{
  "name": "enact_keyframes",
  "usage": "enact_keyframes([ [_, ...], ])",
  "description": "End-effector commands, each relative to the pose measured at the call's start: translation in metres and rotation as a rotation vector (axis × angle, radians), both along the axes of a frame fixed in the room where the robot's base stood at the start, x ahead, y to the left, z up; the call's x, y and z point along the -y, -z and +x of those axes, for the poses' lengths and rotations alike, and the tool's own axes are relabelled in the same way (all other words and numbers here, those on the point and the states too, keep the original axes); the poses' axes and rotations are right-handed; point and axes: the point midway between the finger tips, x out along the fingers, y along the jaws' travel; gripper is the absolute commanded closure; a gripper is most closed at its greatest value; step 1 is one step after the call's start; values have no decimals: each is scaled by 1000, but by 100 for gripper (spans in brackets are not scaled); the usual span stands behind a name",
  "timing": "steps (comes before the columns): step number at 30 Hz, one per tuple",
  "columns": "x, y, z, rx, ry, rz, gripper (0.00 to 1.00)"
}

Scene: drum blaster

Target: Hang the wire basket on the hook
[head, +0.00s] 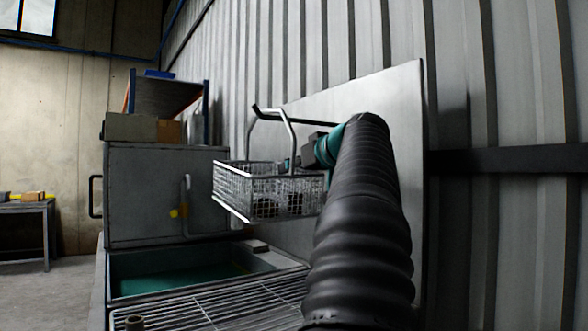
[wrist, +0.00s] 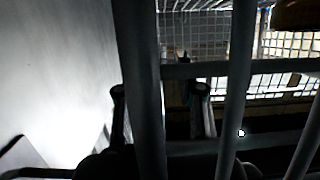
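The wire basket (head: 268,190) is silver mesh with a tall arched handle (head: 291,135). It is up in the air beside the wall panel, roughly level, with dark round items inside. The hook is a dark rod (head: 318,123) sticking out from the panel, its upturned tip by the top of the handle. The handle's top appears to be at the rod; I cannot tell whether it rests on it. My gripper (head: 302,152) is right of the handle, partly hidden by my arm. In the wrist view, its fingers (wrist: 160,92) stand apart, with a bar crossing between them.
A grey panel (head: 400,95) stands behind the hook, against the corrugated wall. Below is a washer tank (head: 150,286) with green liquid and a wire rack (head: 235,305). A grey cabinet (head: 150,190) stands behind the basket at left. A work table (head: 25,208) is far left.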

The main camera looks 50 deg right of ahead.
Motion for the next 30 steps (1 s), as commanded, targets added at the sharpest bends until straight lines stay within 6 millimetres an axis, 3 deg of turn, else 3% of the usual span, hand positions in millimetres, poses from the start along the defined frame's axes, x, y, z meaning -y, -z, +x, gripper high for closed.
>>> enact_keyframes([
  [8, -2, -2, -14, -2, 3, 0, 63],
  [21, -19, -22, -92, 0, 5, 0, 63],
  [30, -24, -28, -113, 0, 1, 0, 63],
])
